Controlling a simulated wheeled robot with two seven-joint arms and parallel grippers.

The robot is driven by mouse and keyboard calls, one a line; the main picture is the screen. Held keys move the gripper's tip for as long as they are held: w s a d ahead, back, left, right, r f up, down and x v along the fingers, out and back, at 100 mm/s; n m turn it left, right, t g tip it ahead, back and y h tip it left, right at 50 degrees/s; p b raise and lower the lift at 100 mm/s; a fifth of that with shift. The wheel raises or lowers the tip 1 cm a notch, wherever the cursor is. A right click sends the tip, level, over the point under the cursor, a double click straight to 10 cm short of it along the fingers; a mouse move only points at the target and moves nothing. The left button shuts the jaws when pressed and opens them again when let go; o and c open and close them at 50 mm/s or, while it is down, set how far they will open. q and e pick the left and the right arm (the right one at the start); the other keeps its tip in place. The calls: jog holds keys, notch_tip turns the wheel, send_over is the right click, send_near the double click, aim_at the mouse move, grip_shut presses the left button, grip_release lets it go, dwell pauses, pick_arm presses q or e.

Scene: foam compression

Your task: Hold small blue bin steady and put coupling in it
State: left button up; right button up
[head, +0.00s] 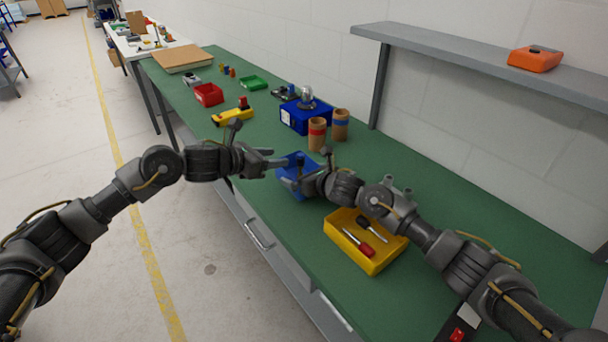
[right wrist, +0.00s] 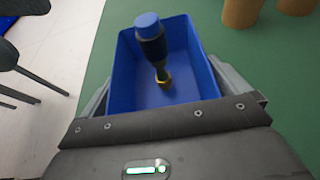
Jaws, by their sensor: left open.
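The small blue bin (head: 296,187) stands on the green bench between my grippers; it fills the middle of the right wrist view (right wrist: 193,95). The coupling (right wrist: 152,45), dark with a blue cap and a brass end, stands tilted in the bin, its brass end near the bin floor. It also shows dark over the bin in the head view (head: 300,160). My right gripper (head: 309,182) has its fingers along both side walls of the bin and is shut on it. My left gripper (head: 277,160) is open and empty, just left of the bin.
A yellow tray (head: 350,253) with two screwdrivers lies nearer on the bench. Cardboard tubes (head: 317,134) and a larger blue bin (head: 292,120) stand behind. A red bin (head: 209,94), a green tray (head: 253,83) and a yellow tool (head: 229,118) lie farther off. A grey shelf (head: 460,65) overhangs.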

jog(key=v, duration=1.2)
jog(key=shift+d, duration=0.1)
jog(key=shift+f, duration=0.1)
